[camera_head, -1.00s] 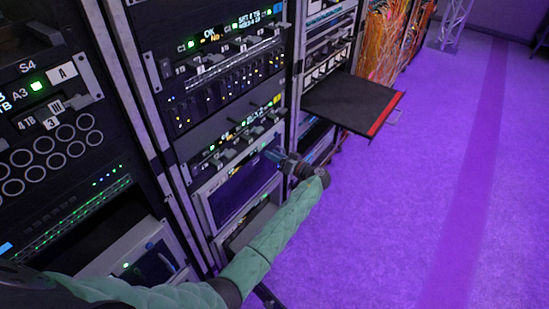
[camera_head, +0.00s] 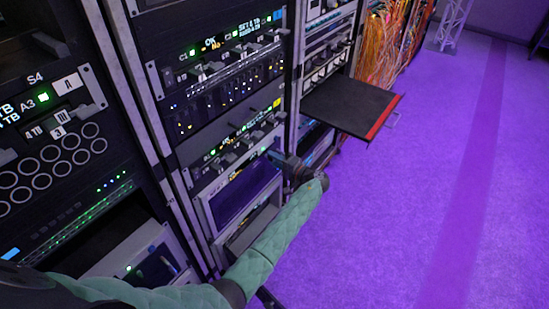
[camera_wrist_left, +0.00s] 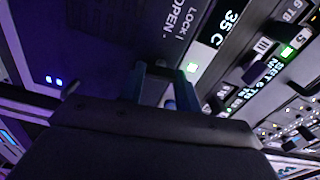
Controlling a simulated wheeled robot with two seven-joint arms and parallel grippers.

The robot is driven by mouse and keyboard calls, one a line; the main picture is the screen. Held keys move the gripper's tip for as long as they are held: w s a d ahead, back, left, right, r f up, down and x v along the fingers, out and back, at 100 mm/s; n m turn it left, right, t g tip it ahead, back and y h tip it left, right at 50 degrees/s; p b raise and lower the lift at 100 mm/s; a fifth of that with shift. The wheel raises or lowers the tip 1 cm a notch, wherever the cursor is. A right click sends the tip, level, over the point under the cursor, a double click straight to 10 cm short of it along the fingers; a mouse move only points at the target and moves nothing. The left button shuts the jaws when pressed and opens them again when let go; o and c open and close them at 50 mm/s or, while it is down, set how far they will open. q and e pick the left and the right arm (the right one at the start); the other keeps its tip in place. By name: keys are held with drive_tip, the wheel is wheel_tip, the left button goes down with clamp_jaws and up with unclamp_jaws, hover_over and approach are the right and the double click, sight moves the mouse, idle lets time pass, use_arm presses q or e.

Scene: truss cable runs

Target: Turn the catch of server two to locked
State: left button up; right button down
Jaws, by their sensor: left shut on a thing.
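My left gripper (camera_head: 273,154) reaches in from the lower left to the right end of a dark server face (camera_head: 235,148) in the middle rack. In the left wrist view, my gripper's two fingers (camera_wrist_left: 163,88) point at a dark panel with a printed LOCK / OPEN label (camera_wrist_left: 190,25). They are shut on the catch, which is mostly hidden between them, so its exact angle cannot be told. My right gripper is not in view.
A dark shelf with a red front edge (camera_head: 352,105) sticks out of the rack to the right of my gripper. Orange cables (camera_head: 385,40) hang farther back. The purple floor (camera_head: 400,220) at right is clear.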

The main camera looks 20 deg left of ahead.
use_arm(q)
drive_tip(key=shift+m+p, duration=0.3)
drive_tip(key=shift+m, duration=0.5)
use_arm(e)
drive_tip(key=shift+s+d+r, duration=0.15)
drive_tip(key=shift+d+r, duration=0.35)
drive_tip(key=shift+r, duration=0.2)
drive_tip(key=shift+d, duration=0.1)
use_arm(q)
drive_tip(key=o, duration=1)
drive_tip(key=shift+d, duration=0.1)
